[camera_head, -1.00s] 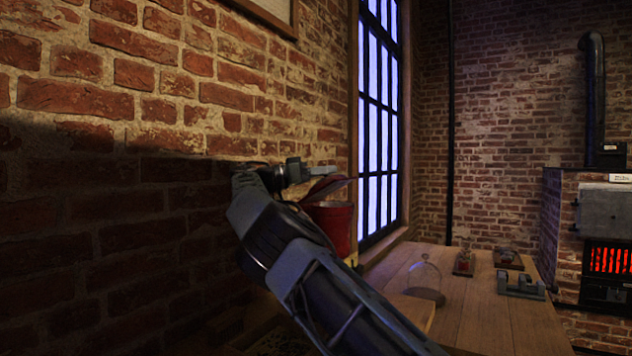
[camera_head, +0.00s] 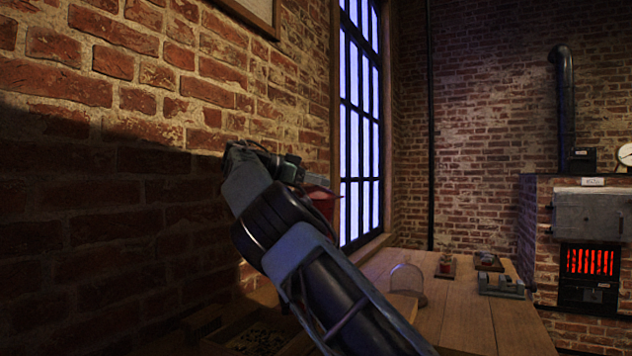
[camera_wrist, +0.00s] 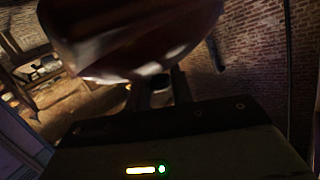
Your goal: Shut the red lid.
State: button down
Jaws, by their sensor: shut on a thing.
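A red bucket-like container (camera_head: 325,208) shows beside the brick wall at the window's lower left, mostly hidden behind my arm. Its red lid (camera_head: 318,191) shows as a thin edge above it; a gap between lid and rim cannot be made out clearly. My gripper (camera_head: 308,179) is at the lid, its fingers pointing right. In the wrist view, a large, dark reddish, rounded thing, apparently the lid (camera_wrist: 125,35), fills the top, close above and in front of my gripper's fingers (camera_wrist: 158,88). The gripper is shut on it; the exact contact is too dark to see.
A wooden table (camera_head: 455,325) runs to the right, with a glass dome (camera_head: 407,283) and small devices (camera_head: 500,284) on it. A brick stove (camera_head: 590,265) glows at the far right. The brick wall is close on the left.

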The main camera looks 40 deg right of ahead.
jog(key=shift+f, duration=0.1)
jog(key=c, duration=1.3)
grip_release()
jog(key=p+v, duration=0.3)
jog(key=v, duration=0.3)
jog(key=shift+r, duration=0.25)
jog(key=shift+w+a+f, duration=0.1)
jog(key=shift+w+a, duration=0.15)
jog(key=shift+a, duration=0.35)
